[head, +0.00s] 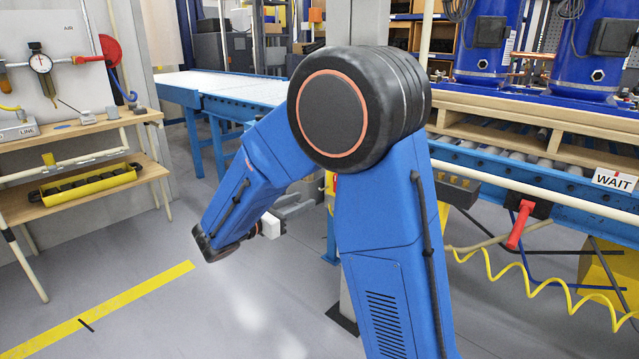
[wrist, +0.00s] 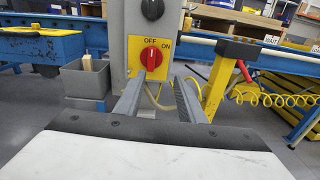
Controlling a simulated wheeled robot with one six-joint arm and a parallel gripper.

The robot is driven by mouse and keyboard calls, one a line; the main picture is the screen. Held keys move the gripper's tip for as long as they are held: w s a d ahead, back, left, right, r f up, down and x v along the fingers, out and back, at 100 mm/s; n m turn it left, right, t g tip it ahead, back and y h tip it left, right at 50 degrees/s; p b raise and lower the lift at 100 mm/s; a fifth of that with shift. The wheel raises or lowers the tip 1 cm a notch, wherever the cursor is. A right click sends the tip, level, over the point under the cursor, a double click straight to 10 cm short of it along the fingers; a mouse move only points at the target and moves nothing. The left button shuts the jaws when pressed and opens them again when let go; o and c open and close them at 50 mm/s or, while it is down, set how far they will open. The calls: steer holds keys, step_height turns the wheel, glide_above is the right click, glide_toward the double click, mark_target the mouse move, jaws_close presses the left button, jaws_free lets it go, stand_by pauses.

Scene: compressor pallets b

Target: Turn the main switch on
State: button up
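The main switch (wrist: 151,58) is a red round knob on a yellow plate marked OFF at the top and ON at the right. The white mark on its handle looks upright, toward OFF. It sits on a grey post (wrist: 119,38). In the wrist view my gripper (wrist: 159,82) is open and empty, its two fingers pointing at the switch from slightly below, with the knob between their lines and apparently not touched. In the head view my gripper (head: 292,207) is partly seen beside my arm, which hides most of the post and the switch front.
A black knob (wrist: 152,9) is above the switch. A grey bin (wrist: 86,82) stands left of the post. A blue conveyor (head: 590,203) with a WAIT sign (head: 615,180) and a red-handled valve (head: 520,225) is at right. A workbench (head: 85,128) is at left; floor between is clear.

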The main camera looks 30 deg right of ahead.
steer(key=w+x, duration=0.2)
steer(key=x, duration=1.4)
steer(key=shift+w+a+r+n+t, duration=0.25)
steer(key=shift+n+t, duration=0.05)
steer(key=shift+t, duration=0.1)
jaws_close()
